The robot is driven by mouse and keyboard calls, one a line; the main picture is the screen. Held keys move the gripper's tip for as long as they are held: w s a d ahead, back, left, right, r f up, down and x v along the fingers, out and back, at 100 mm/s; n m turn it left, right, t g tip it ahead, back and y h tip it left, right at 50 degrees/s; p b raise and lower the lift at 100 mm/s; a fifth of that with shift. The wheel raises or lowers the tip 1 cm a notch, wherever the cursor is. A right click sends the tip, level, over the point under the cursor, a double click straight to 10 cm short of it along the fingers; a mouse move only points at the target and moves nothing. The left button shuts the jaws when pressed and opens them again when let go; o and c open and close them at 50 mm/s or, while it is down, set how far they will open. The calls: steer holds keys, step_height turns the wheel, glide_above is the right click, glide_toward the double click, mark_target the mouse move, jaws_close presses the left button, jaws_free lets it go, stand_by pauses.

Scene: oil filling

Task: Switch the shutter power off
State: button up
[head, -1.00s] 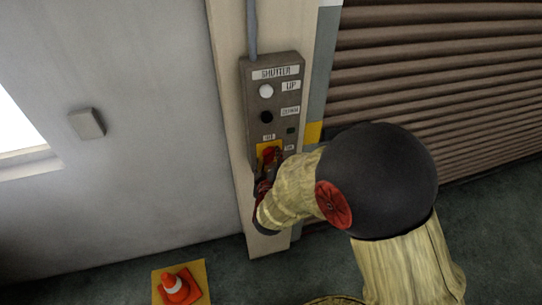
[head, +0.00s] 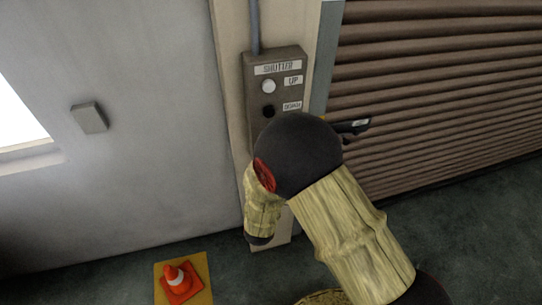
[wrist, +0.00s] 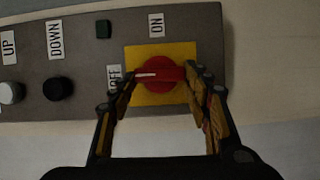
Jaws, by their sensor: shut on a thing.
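The red rotary knob (wrist: 160,74) sits on a yellow plate (wrist: 150,97) at the end of the grey control box, in the wrist view. Its white mark points left, toward the OFF label (wrist: 114,78), which a finger partly covers. The ON label (wrist: 156,25) is above the plate in this view. My gripper (wrist: 162,80) is shut on the knob, one finger on each side.
The white UP button (head: 269,87) and black DOWN button (head: 268,111) are higher on the box. The brown shutter (head: 430,80) is to the right and looks closed where visible. A small grey wall box (head: 89,118) is at left.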

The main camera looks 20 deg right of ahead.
stand_by(0.4)
steer(key=o, duration=1.1)
steer(key=shift+o, duration=0.3)
steer(key=v, duration=1.2)
steer(key=shift+f, duration=0.2)
